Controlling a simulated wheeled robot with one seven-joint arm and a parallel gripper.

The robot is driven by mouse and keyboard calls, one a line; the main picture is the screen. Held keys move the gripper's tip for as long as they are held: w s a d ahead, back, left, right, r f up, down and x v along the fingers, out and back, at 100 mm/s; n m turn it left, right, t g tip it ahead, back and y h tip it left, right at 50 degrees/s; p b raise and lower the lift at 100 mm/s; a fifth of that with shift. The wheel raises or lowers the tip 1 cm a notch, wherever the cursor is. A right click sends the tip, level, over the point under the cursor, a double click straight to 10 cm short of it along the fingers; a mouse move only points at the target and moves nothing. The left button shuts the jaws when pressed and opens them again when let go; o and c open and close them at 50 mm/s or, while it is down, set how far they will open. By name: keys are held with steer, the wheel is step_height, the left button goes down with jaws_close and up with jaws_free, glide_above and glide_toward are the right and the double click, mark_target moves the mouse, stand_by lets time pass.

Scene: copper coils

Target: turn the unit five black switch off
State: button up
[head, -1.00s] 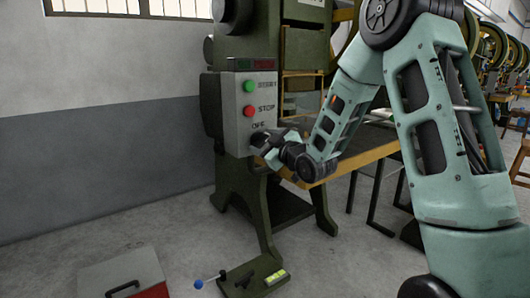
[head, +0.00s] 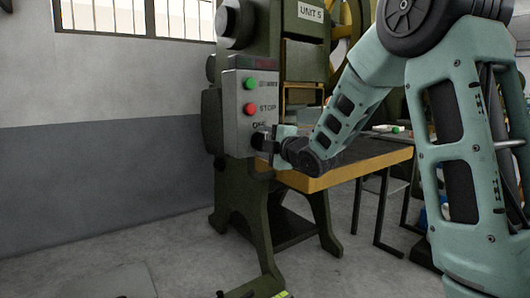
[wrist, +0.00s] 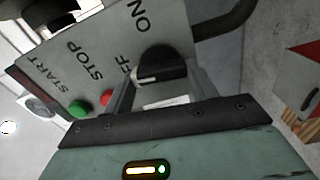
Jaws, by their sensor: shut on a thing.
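The black switch (wrist: 163,66) is a rotary knob low on the grey control box (head: 239,137) of the green machine, whose sign (head: 311,12) reads UNIT 5. In the wrist view it sits between ON and a partly covered OFF label. A pale mark on the knob points left in that view, toward the OFF lettering. My gripper (head: 265,142) is at the box front, shut on the knob; its fingers (wrist: 161,90) lie either side of it in the wrist view. In the head view my gripper hides most of the knob.
A green START button (head: 250,84) and a red STOP button (head: 250,108) sit above the switch. A yellow-edged worktable (head: 345,176) stands right of the box, under my arm. A bent dark rod (wrist: 228,22) is near the knob. Floor at left is open.

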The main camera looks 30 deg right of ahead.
steer(key=shift+f+n+b, duration=0.15)
steer(key=shift+n+b, duration=0.35)
steer(key=shift+n, duration=0.1)
steer(key=o, duration=1)
steer(key=shift+s, duration=0.1)
steer(key=s+b, duration=0.3)
steer(key=s, duration=1.4)
steer(key=shift+d, duration=0.3)
